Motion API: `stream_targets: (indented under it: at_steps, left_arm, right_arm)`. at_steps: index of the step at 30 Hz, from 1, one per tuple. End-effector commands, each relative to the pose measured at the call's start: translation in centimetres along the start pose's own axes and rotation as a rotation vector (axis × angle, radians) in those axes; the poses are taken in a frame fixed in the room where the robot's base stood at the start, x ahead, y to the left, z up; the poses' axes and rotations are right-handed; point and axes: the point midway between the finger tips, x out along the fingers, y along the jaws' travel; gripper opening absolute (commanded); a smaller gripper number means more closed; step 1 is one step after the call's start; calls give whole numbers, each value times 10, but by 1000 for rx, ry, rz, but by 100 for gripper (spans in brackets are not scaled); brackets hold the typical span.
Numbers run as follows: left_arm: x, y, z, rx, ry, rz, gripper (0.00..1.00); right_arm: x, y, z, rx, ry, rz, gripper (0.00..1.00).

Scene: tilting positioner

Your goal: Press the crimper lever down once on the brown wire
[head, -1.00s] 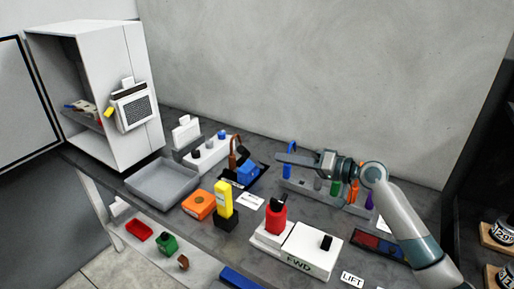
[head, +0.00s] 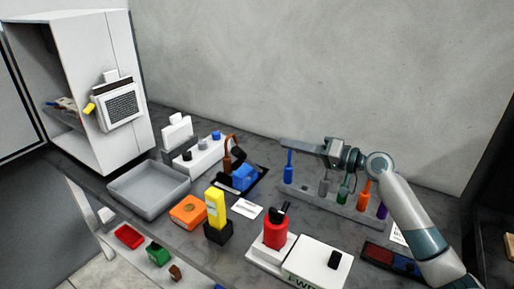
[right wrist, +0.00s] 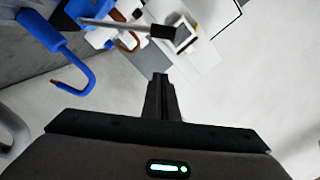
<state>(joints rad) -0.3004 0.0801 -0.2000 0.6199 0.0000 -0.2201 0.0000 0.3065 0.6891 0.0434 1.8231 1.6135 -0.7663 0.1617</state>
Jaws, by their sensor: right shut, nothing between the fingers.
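The crimper (head: 243,177) is a blue body on a dark base at the back middle of the bench, with a dark lever (head: 238,153) raised above it. The brown wire (head: 228,150) stands up beside it as a hooked curve; whether it sits inside the crimper I cannot tell. In the right wrist view the brown wire (right wrist: 134,42) curves below a grey lever with a black grip (right wrist: 162,31). My right gripper (head: 286,142) is shut and empty, above the wire rack and to the right of the crimper; its fingers (right wrist: 160,80) point toward open space. My left gripper is out of view.
A rack (head: 330,203) with several coloured wires stands under my right gripper. A white cabinet (head: 125,150) stands at left.

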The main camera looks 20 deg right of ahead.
Motion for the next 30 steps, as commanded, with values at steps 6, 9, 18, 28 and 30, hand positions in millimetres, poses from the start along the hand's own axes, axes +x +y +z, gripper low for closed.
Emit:
stream_targets:
  at_steps: [6,9,18,28,30]
  left_arm:
    - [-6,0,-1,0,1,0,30]
    - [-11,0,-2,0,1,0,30]
    - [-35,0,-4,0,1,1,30]
    - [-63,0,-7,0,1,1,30]
    - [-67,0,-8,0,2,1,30]
  right_arm:
    - [9,-2,-1,0,1,-1,0]
    - [18,-2,-2,1,1,-1,0]
    - [65,-4,-3,4,1,-2,0]
    - [105,-3,17,5,-2,0,0]
    - [107,-2,24,3,-2,0,0]
